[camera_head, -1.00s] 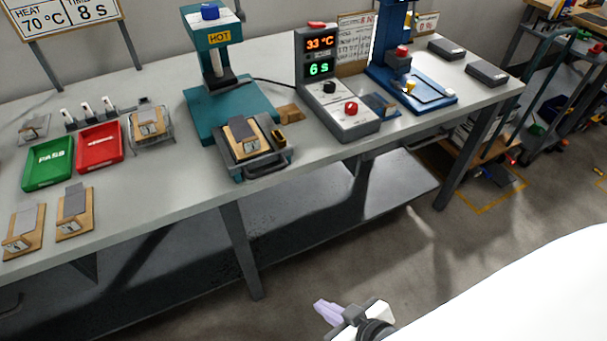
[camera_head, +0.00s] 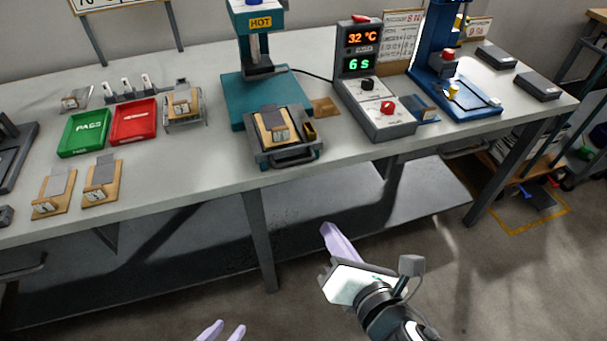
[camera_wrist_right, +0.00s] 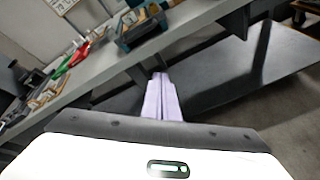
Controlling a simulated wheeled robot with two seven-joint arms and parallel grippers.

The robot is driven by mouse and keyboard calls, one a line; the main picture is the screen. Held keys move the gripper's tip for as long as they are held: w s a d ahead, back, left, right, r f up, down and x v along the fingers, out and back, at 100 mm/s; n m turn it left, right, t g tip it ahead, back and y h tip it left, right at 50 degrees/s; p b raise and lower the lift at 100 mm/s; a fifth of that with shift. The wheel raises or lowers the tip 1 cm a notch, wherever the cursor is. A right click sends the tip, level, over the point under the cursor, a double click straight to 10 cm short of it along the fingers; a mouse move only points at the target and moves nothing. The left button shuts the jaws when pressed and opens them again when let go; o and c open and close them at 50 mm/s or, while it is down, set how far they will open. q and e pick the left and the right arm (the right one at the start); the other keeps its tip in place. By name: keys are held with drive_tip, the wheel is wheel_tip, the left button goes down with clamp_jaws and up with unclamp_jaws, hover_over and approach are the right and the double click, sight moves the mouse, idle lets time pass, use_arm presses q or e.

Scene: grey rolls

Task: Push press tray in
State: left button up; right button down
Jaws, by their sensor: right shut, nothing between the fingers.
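The press tray (camera_head: 290,155) is a dark grey tray with a front handle. It is out in front of the teal press (camera_head: 262,95) labelled HOT, near the table's front edge. A wooden block with a grey plate (camera_head: 272,125) lies in it. The tray also shows at the top of the right wrist view (camera_wrist_right: 143,30). My right gripper (camera_head: 328,230) is shut and empty, below and in front of the table edge, apart from the tray. My left gripper (camera_head: 222,332) shows only its lilac fingertips at the bottom edge, spread apart with nothing visible between them.
A control box (camera_head: 375,105) reads 32 °C and 6 s. A blue press (camera_head: 455,90) stands further right. Green (camera_head: 84,133) and red (camera_head: 134,122) trays and several wooden fixtures lie at left. The table's front is clear between the left fixtures and the press tray.

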wheel_tip(320, 180, up, 5)
drive_tip(key=a+n+t, duration=0.1)
drive_tip(key=n+t, duration=0.1)
drive_tip(key=n, duration=0.5)
drive_tip(key=b, duration=0.1)
approach(297, 164)
drive_tip(key=shift+n+y, duration=0.3)
drive_tip(key=x, duration=0.5)
drive_tip(key=shift+w+d, duration=0.15)
drive_tip(key=shift+w, duration=0.05)
drive_tip(key=shift+w+f, duration=0.2)
drive_tip(key=shift+w, duration=0.35)
